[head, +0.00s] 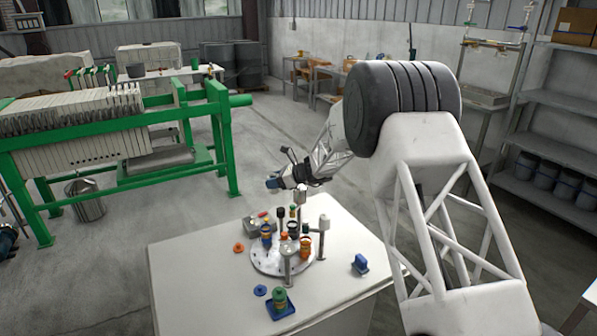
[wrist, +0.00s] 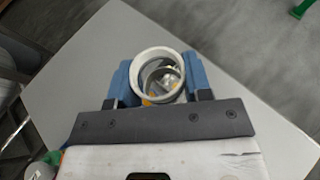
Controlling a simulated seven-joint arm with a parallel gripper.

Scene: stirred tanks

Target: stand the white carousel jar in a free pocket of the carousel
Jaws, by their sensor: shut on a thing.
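The white carousel jar (wrist: 139,75) is between the two blue fingers of my gripper (wrist: 161,80) in the wrist view, its round open rim facing the camera. Grey and orange shapes show inside the rim; I cannot tell if they are its contents. In the head view my gripper (head: 272,183) is in the air above the far side of the table, and the jar cannot be made out there. The carousel (head: 264,263) is a pale round plate with upright posts on the table. It bears a blue jar (head: 266,235) and an orange jar (head: 305,248). Its free pockets are hard to tell.
On the white table (head: 195,280) stand a green-topped jar on a blue base (head: 280,303), a blue block (head: 360,263) and small orange (head: 239,247) and blue (head: 260,290) pieces. The posts (head: 324,224) rise above the jars. The table's left front is clear.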

